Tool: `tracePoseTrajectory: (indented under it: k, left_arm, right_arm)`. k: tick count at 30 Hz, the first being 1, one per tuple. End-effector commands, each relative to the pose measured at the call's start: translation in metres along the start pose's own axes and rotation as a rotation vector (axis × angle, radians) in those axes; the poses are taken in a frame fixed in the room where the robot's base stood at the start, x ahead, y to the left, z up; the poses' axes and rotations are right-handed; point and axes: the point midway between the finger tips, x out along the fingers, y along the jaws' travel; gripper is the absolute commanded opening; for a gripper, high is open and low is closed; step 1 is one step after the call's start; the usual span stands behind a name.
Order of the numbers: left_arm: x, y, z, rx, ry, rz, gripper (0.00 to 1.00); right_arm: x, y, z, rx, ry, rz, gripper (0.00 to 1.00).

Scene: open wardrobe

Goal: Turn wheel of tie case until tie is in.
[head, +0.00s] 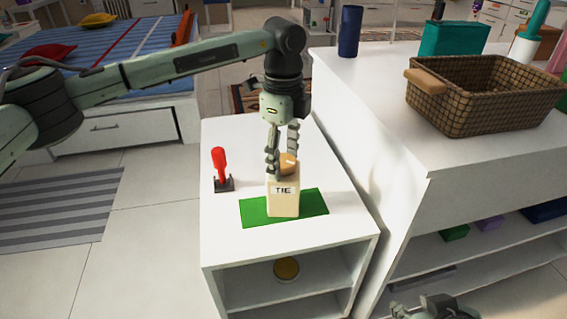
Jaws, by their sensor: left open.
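The cream tie case (284,203), labelled "TIE", stands upright on a green mat (255,212) on the low white cabinet. Its round orange-brown wheel (289,162) is at the top. My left gripper (282,165) points down from above with its fingers open, one on either side of the wheel. I cannot tell whether the fingers touch it. No tie can be made out at the case. My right gripper (432,306) shows only partly at the bottom edge, low in front of the right-hand unit; its fingers are not clear.
A red upright object (220,164) on a dark base stands left of the case. The taller white unit at right carries a wicker basket (485,100) and a dark blue cylinder (350,31).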

Motion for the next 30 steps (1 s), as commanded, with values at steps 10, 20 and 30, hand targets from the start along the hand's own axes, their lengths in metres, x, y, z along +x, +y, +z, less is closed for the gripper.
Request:
tracePoseTrajectory:
  k: [10, 20, 30]
  left_arm:
    - [-0.020, 0.000, 0.000, 0.002, 0.000, 0.000, 0.57]
    - [-0.054, 0.000, 0.000, 0.003, 0.001, -0.001, 0.57]
    - [-0.070, 0.000, 0.000, 0.003, 0.000, 0.001, 0.57]
  right_arm:
    - [-0.010, 0.002, -0.007, 0.000, 0.000, 0.000, 0.40]
    - [-0.024, 0.005, -0.018, 0.000, 0.000, 0.000, 0.40]
    - [-0.030, 0.006, -0.023, 0.000, 0.000, 0.000, 0.40]
